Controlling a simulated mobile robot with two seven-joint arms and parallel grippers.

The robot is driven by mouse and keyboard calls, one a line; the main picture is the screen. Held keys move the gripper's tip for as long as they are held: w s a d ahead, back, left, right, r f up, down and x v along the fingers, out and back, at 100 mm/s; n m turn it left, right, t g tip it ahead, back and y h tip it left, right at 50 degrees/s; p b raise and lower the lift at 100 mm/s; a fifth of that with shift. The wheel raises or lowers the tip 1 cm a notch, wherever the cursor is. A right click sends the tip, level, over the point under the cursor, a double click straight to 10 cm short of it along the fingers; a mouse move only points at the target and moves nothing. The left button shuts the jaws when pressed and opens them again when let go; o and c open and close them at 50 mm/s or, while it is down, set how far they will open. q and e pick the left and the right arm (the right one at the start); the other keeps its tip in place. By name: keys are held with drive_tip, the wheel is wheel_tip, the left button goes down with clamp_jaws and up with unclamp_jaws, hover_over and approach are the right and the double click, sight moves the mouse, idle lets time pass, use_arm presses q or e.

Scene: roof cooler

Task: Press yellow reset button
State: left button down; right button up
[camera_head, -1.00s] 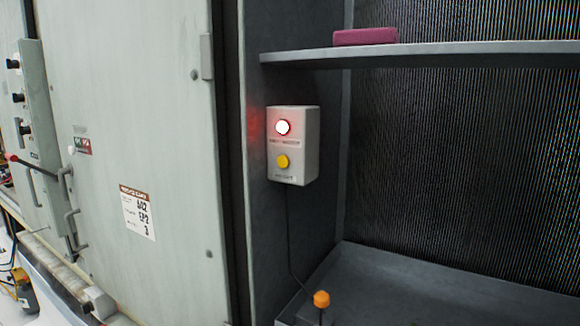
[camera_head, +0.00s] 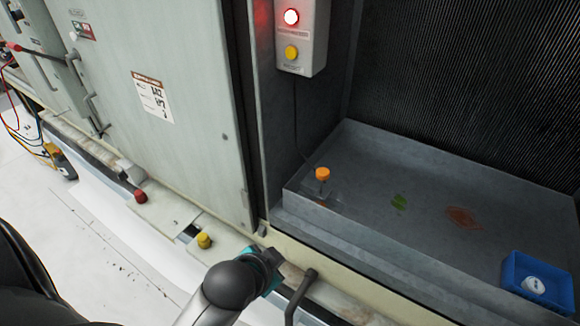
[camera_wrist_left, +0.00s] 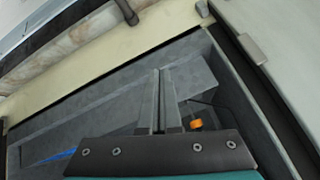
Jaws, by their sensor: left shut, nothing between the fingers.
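The yellow button (camera_head: 291,52) is on the front of a pale control box (camera_head: 314,40) on the cabinet's inner side wall, at the top of the head view. In the left wrist view my left gripper (camera_wrist_left: 163,72) is shut and empty, pointing over the grey tray. The button is not in the wrist view. My right gripper is not in view.
An orange-capped part (camera_head: 322,174) stands in the corner of the grey tray (camera_head: 420,165), also in the wrist view (camera_wrist_left: 195,125). A blue bin (camera_head: 537,284) sits at its right. A closed cabinet door (camera_head: 180,100) is left of the box. Yellow (camera_head: 204,240) and red (camera_head: 140,196) knobs sit below.

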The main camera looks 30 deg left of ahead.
use_arm(q)
drive_tip(key=w+a+r+m+t+y, duration=0.1)
drive_tip(key=w+a+r+m+t, duration=0.15)
drive_tip(key=r, duration=0.25)
drive_tip(key=w+a+r+m+t+y, duration=0.1)
drive_tip(key=w+a+r+t, duration=0.1)
drive_tip(key=w+r+t, duration=0.3)
drive_tip(key=m+t+y+p, duration=0.1)
drive_tip(key=m+t, duration=0.9)
drive_tip(key=m, duration=0.3)
approach(291, 53)
drive_tip(key=s+a+r, duration=0.2)
drive_tip(key=s+r, duration=0.2)
drive_tip(key=s, duration=0.1)
drive_tip(key=shift+s+d+r+m+t, duration=0.1)
drive_tip(key=shift+s+r+m+t, duration=0.05)
drive_tip(key=shift+r+m+t, duration=0.45)
drive_tip(key=w+b, duration=0.2)
drive_tip(key=w, duration=0.6)
drive_tip(key=shift+w+d, duration=0.35)
drive_tip(key=shift+w, duration=0.05)
drive_tip(key=shift+w+f+b, duration=0.1)
drive_tip(key=shift+w+b, duration=0.05)
drive_tip(key=shift+b, duration=0.15)
